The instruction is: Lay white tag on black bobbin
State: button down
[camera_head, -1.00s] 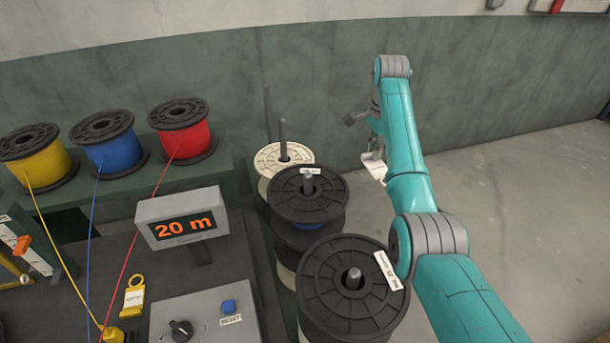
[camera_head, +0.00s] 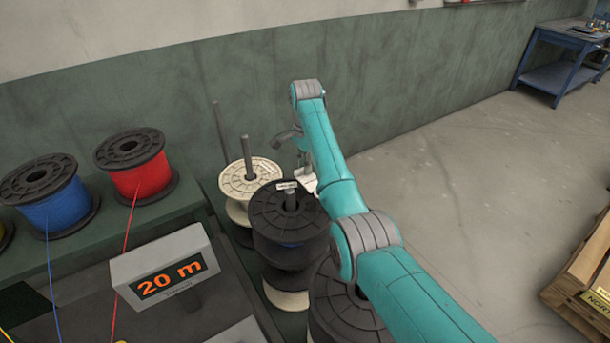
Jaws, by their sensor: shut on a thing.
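A white tag (camera_head: 307,182) hangs at my gripper (camera_head: 303,168), which is shut on it. The gripper is partly hidden by my arm. In the picture the tag sits at the back right rim of a black bobbin (camera_head: 268,215). I cannot tell its height above that rim or whether they touch. This bobbin is on a post at the top of a stack and bears a small white label (camera_head: 286,185). A nearer black bobbin (camera_head: 328,310) is largely hidden behind my arm.
A cream spool (camera_head: 237,182) stands on a post behind the black bobbin. Red (camera_head: 140,178) and blue (camera_head: 58,210) wire spools sit at left, behind a "20 m" display (camera_head: 165,265). A wooden pallet (camera_head: 585,265) is at right. The floor between is clear.

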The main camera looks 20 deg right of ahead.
jog(key=shift+d+f, duration=0.1)
jog(key=shift+f, duration=1.8)
jog(key=shift+f, duration=0.1)
jog(key=c, duration=1.1)
grip_release()
jog(key=shift+c, duration=0.2)
